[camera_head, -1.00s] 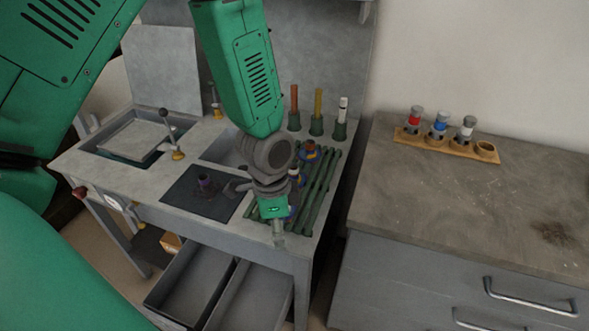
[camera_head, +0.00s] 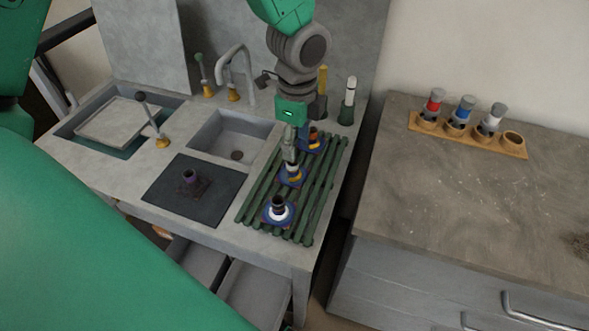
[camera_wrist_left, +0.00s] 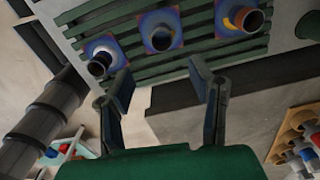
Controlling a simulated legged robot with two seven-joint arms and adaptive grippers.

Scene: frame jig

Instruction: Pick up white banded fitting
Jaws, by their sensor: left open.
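A dark fitting with a white band and blue base (camera_head: 278,212) stands upright on the front of the green slatted rack (camera_head: 244,213). Behind it on the rack stand a yellow-banded fitting (camera_head: 291,178) and an orange-banded fitting (camera_head: 314,141). My left gripper (camera_head: 290,157) points down over the rack, close to the yellow-banded fitting, partly hiding it. In the left wrist view, its open jaws (camera_wrist_left: 163,82) are empty, and the three fittings lie beyond the fingertips. The right gripper does not show.
A wooden holder (camera_head: 470,143) with red, blue and white-banded pieces stands on the right counter. A gap separates the bench from the counter.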

